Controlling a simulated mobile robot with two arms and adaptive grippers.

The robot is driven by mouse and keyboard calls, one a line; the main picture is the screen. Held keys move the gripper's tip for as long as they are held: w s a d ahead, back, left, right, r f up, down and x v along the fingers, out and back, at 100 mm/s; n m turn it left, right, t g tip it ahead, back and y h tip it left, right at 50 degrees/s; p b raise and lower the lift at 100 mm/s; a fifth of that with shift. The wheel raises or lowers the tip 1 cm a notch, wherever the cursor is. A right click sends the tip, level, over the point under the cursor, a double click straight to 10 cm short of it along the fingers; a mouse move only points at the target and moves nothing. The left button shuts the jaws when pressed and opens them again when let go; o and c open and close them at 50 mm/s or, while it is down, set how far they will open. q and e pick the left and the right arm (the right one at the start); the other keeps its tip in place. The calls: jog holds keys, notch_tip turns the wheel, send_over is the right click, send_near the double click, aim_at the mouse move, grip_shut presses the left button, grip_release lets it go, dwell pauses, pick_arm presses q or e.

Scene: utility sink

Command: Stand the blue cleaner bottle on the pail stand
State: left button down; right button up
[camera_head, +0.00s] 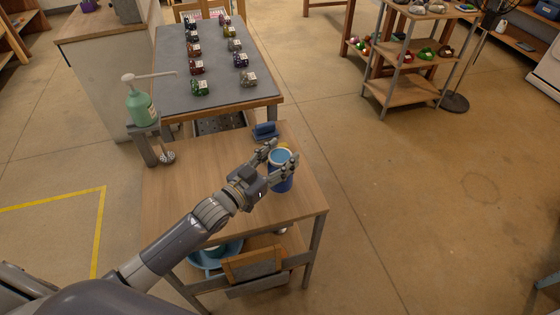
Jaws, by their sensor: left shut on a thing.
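My left gripper (283,155) reaches over the wooden table (230,205) from the left. It is shut on a blue round container (282,183) with a pale rim and a lighter blue top, near the table's right side. The fingers hide part of it, and I cannot tell whether its base touches the table. It looks more like a can or cup than a bottle, so I cannot confirm it is the blue cleaner bottle. No pail stand can be made out for certain. A blue basin or pail (202,262) shows under the table. My right gripper is out of view.
A small blue item (265,131) lies at the table's back edge. A green pump bottle (142,107) stands at the back left, above a metal piece (167,157). Behind is a grey-topped table (215,65) with several small labelled items. Open floor lies to the right.

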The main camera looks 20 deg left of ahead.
pick_arm(q)
jog(key=shift+w+a+r, duration=0.1)
jog(key=shift+w+r, duration=0.05)
jog(key=shift+w, duration=0.25)
notch_tip(320, 180, down, 3)
jog(key=shift+w+f+p, duration=0.1)
jog(key=shift+w+p, duration=0.05)
jog(key=shift+p, duration=0.15)
jog(key=shift+f, duration=0.25)
jog(key=shift+f, duration=0.1)
jog(key=c, duration=0.7)
grip_release()
jog(key=shift+f, duration=0.1)
jog(key=b+v, duration=0.1)
jog(key=v, duration=1.1)
